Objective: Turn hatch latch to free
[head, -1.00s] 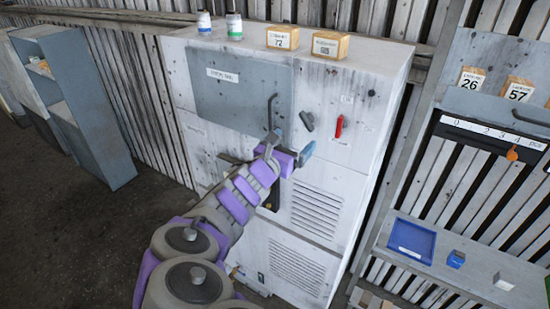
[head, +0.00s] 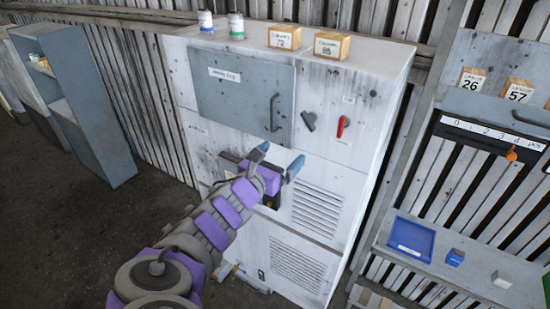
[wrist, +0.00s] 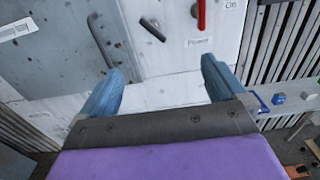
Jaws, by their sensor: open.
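The hatch (head: 240,97) is a grey panel on the upper front of the white blower housing, with a dark bar handle (head: 274,113) at its right side. A small dark grey latch (head: 309,121) sits just right of the hatch, slanted; it also shows in the wrist view (wrist: 152,29). The hatch looks closed. My gripper (head: 278,162) is open and empty, below the hatch and latch and in front of the housing. In the wrist view its blue fingers (wrist: 160,84) stand apart, with the latch beyond and above the gap between them.
A red lever (head: 342,127), labelled Power in the wrist view (wrist: 200,14), is right of the latch. Two bottles (head: 220,24) and wooden number blocks (head: 331,45) stand on the housing top. A shelf with a blue tray (head: 411,240) is at right.

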